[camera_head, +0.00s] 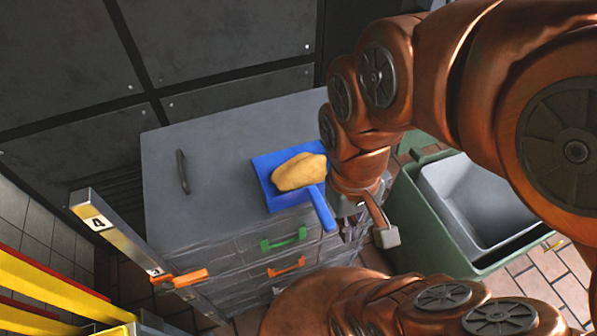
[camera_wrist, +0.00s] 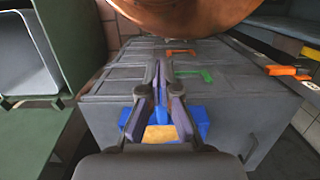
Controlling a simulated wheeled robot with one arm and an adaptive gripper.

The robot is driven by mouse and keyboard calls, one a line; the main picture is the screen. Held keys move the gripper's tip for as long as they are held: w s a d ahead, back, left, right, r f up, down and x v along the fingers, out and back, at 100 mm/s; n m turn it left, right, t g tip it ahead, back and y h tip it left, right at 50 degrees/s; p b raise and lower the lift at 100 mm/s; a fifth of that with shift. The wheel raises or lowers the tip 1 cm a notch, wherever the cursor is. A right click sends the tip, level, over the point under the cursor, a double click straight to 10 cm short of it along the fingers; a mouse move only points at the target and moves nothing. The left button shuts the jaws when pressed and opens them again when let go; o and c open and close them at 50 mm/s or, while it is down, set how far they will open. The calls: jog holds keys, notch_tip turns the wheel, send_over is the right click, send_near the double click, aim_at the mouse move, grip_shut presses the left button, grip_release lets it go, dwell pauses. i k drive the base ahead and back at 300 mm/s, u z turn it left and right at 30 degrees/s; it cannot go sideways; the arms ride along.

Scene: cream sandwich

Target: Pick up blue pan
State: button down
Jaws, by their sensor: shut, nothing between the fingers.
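The blue pan (camera_head: 262,168) is a flat, dustpan-like tray lying on the grey cabinet top, its handle (camera_head: 322,208) reaching over the front edge. A tan, bread-like lump (camera_head: 298,172) lies in it. My gripper (camera_head: 350,228) is just right of the handle in the head view, mostly hidden by my arm. In the wrist view my gripper (camera_wrist: 160,66) has its fingers close together, pointing at the cabinet front. The pan (camera_wrist: 202,115) and lump (camera_wrist: 160,134) show behind them, partly covered. Some blue of the handle shows between the fingers, but no grip is seen.
The grey cabinet (camera_head: 220,125) has drawers with green (camera_head: 284,240) and orange (camera_head: 286,267) handles. A green bin (camera_head: 420,225) with a grey inside stands to the right. A metal post marked 4 (camera_head: 100,222) and yellow-red bars (camera_head: 50,285) are at left. Dark wall panels stand behind.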

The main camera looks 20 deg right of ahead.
aim_at(290, 177)
jog(key=k, duration=1)
jog(key=u, duration=3.15)
jog(key=k, duration=2.3)
jog(key=z, duration=0.25)
jog(key=i, duration=0.45)
jog(key=z, duration=0.05)
